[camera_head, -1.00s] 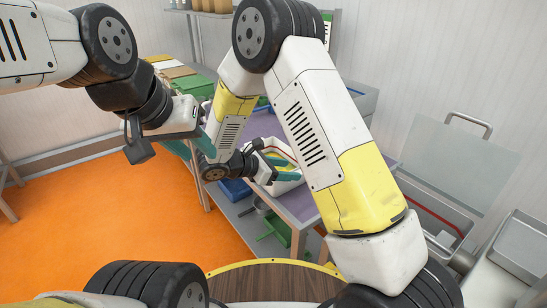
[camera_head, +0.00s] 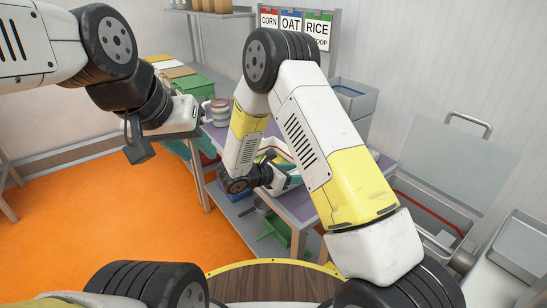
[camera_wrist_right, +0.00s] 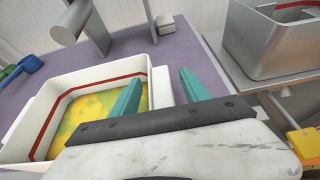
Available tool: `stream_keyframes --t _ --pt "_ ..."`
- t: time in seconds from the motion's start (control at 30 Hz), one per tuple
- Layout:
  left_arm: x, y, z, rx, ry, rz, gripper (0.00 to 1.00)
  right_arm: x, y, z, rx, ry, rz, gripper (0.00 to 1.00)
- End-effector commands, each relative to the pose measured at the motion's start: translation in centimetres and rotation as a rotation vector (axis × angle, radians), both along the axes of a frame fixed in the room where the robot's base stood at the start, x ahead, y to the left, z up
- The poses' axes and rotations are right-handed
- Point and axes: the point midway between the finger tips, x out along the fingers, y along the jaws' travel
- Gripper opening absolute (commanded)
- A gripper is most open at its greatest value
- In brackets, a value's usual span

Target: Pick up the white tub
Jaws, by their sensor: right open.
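The white tub (camera_wrist_right: 110,67) stands on the purple tabletop in the right wrist view. It is rectangular, with a red line around its inside and yellow contents. My right gripper (camera_wrist_right: 162,92) is open, with its teal fingers apart at the tub's right edge. One finger shows over the tub's inside and the other beyond its right side. In the head view, my right arm hides much of the tub. My left gripper (camera_head: 193,148) is open and empty, away to the left of the tub.
A grey metal bin (camera_wrist_right: 275,45) stands right of the table in the right wrist view. Blue and green scoops (camera_wrist_right: 22,70) lie left of the tub. In the head view, a striped container (camera_head: 219,112) and green box (camera_head: 194,88) are behind. Orange floor (camera_head: 120,220) is clear at left.

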Motion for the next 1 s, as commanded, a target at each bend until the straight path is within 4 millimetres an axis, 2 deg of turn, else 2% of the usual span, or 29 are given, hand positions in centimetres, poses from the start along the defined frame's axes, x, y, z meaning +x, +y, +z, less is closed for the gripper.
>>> stream_keyframes --t 0.1,0.37,0.77,1.0 --pt "0.0 0.0 0.0 0.0 0.0 0.0 0.36 0.0 0.0 0.0 0.0 0.0 0.0 0.52" --pt "0.0 0.0 0.0 0.0 0.0 0.0 0.36 0.0 0.1 0.0 0.0 0.0 0.0 0.01" --pt "0.0 0.0 0.0 0.0 0.0 0.0 0.36 0.0 0.1 0.2 0.001 -0.004 -0.001 0.0" --pt "0.0 0.0 0.0 0.0 0.0 0.0 0.36 0.0 0.2 1.4 0.002 -0.006 -0.005 0.0"
